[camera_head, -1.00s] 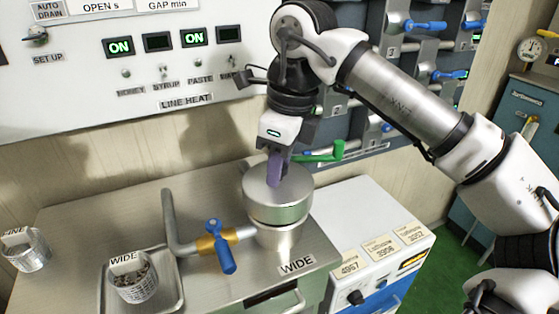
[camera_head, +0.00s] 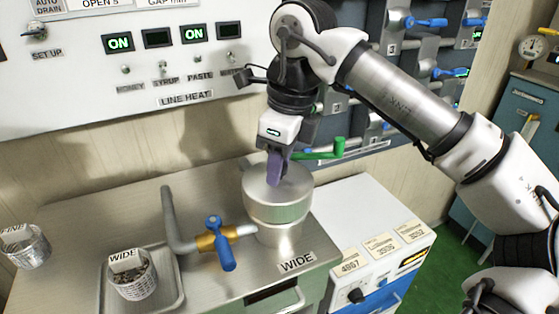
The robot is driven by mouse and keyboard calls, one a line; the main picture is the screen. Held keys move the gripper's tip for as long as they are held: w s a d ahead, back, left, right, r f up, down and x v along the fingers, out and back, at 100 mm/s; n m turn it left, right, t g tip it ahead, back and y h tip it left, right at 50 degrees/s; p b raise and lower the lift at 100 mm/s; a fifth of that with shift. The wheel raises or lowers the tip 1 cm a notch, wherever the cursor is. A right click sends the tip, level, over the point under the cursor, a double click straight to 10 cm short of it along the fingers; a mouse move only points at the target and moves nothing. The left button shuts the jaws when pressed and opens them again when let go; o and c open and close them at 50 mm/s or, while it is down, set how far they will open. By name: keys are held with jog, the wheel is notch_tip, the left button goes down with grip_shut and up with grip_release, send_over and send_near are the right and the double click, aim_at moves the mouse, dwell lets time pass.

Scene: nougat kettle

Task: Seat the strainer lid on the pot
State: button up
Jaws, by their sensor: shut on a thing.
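The round silver lid (camera_head: 265,198) is at the top of the silver pot (camera_head: 279,236), at the counter's right end. My gripper (camera_head: 277,180) points down over the lid's middle, its purple-looking fingers shut on the lid. The lid's grip is hidden between the fingers. The lid looks roughly level and lined up with the pot. A pale band shows below the lid's edge; I cannot tell whether the lid rests fully on the rim. The pot's inside is hidden.
A pipe with a blue-handled valve (camera_head: 219,243) joins the pot's left side. A basket labelled WIDE (camera_head: 136,286) stands in a tray (camera_head: 181,296); another labelled FINE (camera_head: 30,252) is at far left. A green handle (camera_head: 322,154) is close right of my gripper. A white box (camera_head: 358,225) stands right.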

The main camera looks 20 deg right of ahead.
jog(key=shift+f+b, duration=1.15)
jog(key=shift+f, duration=0.2)
dwell(2.2)
jog(key=o, duration=1.7)
jog(key=shift+r, duration=0.15)
jog(key=shift+r+p, duration=3)
jog(key=shift+r, duration=0.9)
jog(key=shift+r, duration=0.1)
